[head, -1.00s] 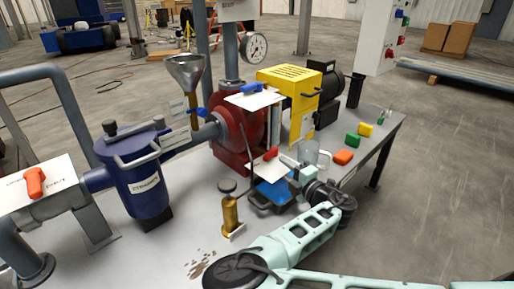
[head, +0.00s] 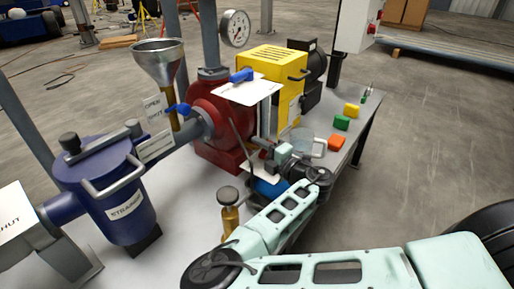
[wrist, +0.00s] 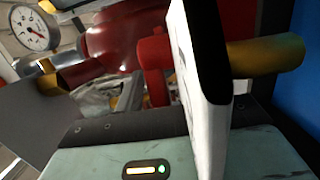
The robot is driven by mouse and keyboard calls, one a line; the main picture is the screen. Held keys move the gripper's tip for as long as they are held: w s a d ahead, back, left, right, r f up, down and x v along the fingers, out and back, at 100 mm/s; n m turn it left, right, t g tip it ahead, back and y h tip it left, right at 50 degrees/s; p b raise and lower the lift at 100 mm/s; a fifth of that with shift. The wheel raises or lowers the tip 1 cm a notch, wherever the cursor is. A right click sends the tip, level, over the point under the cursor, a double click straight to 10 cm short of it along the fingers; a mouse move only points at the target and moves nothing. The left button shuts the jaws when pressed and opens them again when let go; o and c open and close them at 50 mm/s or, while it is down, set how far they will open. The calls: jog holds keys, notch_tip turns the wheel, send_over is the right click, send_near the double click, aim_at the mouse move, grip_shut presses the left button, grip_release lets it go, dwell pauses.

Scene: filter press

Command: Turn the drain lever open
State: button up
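In the wrist view a red lever-like part (wrist: 153,58) stands beside a white plate (wrist: 196,85) with a black edge, and a brass pipe (wrist: 265,55) is on the plate's other side. This looks like the drain lever; its full shape is hidden by the plate. In the head view my gripper (head: 262,143) is by the front of the red pump (head: 218,130), just above a low white plate (head: 258,173) and a blue tray (head: 270,188). My wrist covers the lever there. The fingers do not show clearly, and contact with the lever cannot be told.
A blue lever (head: 241,75) sits on an upper white plate (head: 247,91). A clear jug (head: 300,141) stands right of my gripper. A brass-bodied item (head: 230,217), a blue strainer (head: 115,190) and a funnel (head: 158,62) are to the left. Coloured blocks (head: 337,143) lie at the right.

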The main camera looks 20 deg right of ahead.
grip_shut()
jog(key=shift+w+m+t+h+b, duration=0.2)
jog(key=shift+m+t+h, duration=0.2)
jog(key=shift+m+h, duration=0.55)
jog(key=shift+w+m+t+h+b, duration=0.2)
jog(key=shift+m+t+h, duration=0.3)
jog(key=shift+h, duration=0.75)
grip_release()
